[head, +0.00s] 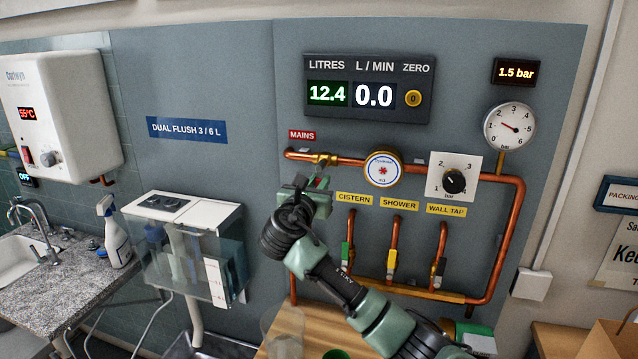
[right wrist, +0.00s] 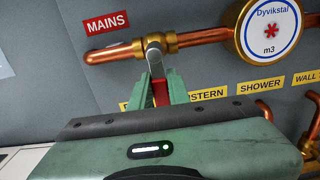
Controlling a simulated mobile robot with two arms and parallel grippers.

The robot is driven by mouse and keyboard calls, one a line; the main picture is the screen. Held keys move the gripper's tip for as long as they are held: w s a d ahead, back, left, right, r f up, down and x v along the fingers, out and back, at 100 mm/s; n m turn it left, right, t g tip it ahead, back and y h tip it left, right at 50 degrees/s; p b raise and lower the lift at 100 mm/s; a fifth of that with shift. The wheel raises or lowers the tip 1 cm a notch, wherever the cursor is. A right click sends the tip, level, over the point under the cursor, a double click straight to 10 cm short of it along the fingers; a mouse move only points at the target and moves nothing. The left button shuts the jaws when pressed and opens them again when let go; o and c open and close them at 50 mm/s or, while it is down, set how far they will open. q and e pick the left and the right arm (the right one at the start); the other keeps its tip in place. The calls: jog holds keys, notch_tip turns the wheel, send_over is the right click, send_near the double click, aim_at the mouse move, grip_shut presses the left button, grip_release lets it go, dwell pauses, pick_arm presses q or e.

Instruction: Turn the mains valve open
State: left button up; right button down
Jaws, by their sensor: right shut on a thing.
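The mains valve is a brass fitting (head: 326,159) on the copper pipe beside the red MAINS label (head: 302,135). It also shows in the right wrist view (right wrist: 171,42). Its red lever (right wrist: 160,93) points down from the valve, crosswise to the pipe. My right gripper (head: 318,181) is shut on this lever; its green fingers (right wrist: 161,88) lie on both sides of the red grip in the right wrist view. The fingers hide part of the lever. The flow display (head: 373,95) reads 0.0 L/min and the litres display (head: 327,94) reads 12.4. My left gripper is out of view.
A round water meter (head: 383,168) and a pressure dial knob (head: 454,181) sit right of the valve. A clear cistern (head: 190,257) is at the left. A wooden top (head: 309,328) lies below.

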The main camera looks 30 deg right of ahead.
jog(key=shift+w+a+r+m+b, duration=0.5)
jog(key=shift+m+b, duration=0.5)
jog(key=shift+m, duration=1.8)
jog(key=shift+w+a+r+m+b, duration=0.4)
jog(key=shift+m+b, duration=0.65)
jog(key=shift+m, duration=1.75)
jog(key=shift+w+a+r+m+b, duration=0.35)
jog(key=shift+r+m+b, duration=0.5)
jog(key=shift+m, duration=1.95)
jog(key=shift+w+d, duration=0.1)
jog(key=c, duration=1.3)
grip_release()
jog(key=shift+c, duration=0.2)
